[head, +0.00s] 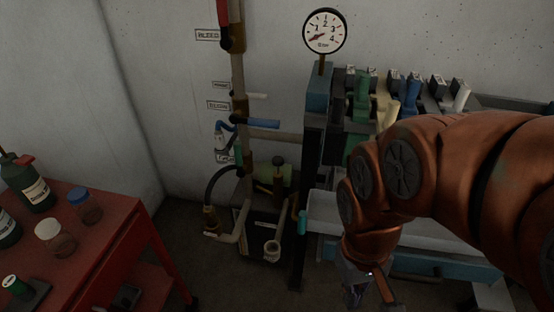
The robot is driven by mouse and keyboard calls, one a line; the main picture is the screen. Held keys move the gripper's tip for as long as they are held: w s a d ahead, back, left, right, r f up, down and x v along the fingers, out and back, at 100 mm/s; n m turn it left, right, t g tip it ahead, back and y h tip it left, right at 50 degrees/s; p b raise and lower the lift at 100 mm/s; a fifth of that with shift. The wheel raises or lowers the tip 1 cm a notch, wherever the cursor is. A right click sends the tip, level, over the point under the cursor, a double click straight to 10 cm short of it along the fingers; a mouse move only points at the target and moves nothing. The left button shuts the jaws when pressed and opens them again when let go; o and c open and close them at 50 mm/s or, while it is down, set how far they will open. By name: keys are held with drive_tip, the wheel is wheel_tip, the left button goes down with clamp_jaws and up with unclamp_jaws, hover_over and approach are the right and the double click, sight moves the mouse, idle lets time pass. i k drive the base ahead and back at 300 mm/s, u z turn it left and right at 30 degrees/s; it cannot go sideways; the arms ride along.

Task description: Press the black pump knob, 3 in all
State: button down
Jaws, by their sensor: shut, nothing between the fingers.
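A small dark knob (278,161) tops a brass-coloured stem on the green pump body (291,176), low against the back wall left of the frame post. It looks like the black pump knob, but it is small and dim here. My gripper (368,293) hangs at the bottom of the head view, right of and nearer than the pump, apart from the knob. Its fingers are shut and hold nothing; their tips are partly cut off by the lower edge. A round white gauge (324,32) marked in bar stands above, its red needle at the low end.
Upright pipes with a red valve handle (224,12) and a blue lever (263,123) stand left of the pump. A pale trough (325,209) and dark post (307,190) lie between pump and gripper. A red cart (110,232) with bottles and jars stands left.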

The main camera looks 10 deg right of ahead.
sight(278, 161)
drive_tip(key=k, duration=0.5)
drive_tip(key=z, duration=1)
drive_tip(key=i, duration=1)
drive_tip(key=u, duration=3.15)
